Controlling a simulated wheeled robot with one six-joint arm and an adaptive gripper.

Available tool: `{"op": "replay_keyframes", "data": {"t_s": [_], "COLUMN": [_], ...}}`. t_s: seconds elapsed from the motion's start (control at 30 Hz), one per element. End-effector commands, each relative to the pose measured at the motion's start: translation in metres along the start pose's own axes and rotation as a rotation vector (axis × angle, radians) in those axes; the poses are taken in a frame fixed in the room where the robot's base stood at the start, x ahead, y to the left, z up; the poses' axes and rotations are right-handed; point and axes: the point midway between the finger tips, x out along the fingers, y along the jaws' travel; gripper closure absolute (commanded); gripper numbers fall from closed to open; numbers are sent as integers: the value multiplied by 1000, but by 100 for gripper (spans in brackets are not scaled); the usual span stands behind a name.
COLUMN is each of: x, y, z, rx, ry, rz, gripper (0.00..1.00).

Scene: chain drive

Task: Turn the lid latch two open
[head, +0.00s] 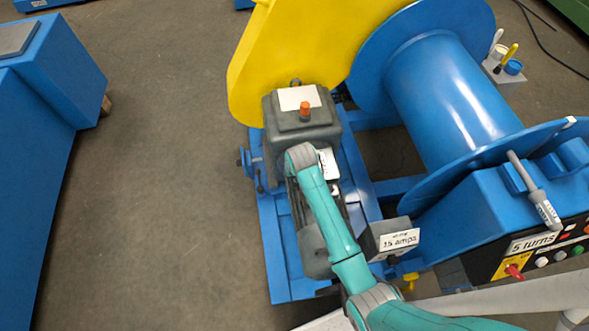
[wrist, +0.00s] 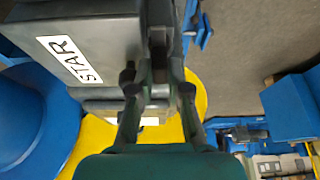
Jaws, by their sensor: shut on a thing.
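In the wrist view my gripper (wrist: 158,90) has its two dark fingers on either side of a narrow dark part (wrist: 157,45), which looks like a lid latch at the edge of a dark grey box (wrist: 98,22). The fingers are closed on it. The box carries a white label (wrist: 69,59) reading "STAR". I cannot tell from the pictures how far the latch is turned. In the head view my teal arm reaches over the machine and hides my fingers and the latch.
A yellow guard (head: 290,45) and a blue drum (head: 450,85) stand beyond my arm. A grey housing with an orange cap (head: 305,110) is close to the arm. A "15 amps" box (head: 390,240) stands at its right. Open floor (head: 165,180) lies left.

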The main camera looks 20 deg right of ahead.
Motion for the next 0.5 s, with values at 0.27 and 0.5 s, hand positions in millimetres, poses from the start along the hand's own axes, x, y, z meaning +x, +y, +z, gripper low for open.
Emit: {"op": "replay_keyframes", "data": {"t_s": [0.27, 0.5], "x": [1, 1], "y": [0, 0], "z": [1, 1], "rx": [48, 53], "ry": [-3, -3], "rz": [20, 22], "gripper": [100, 100]}}
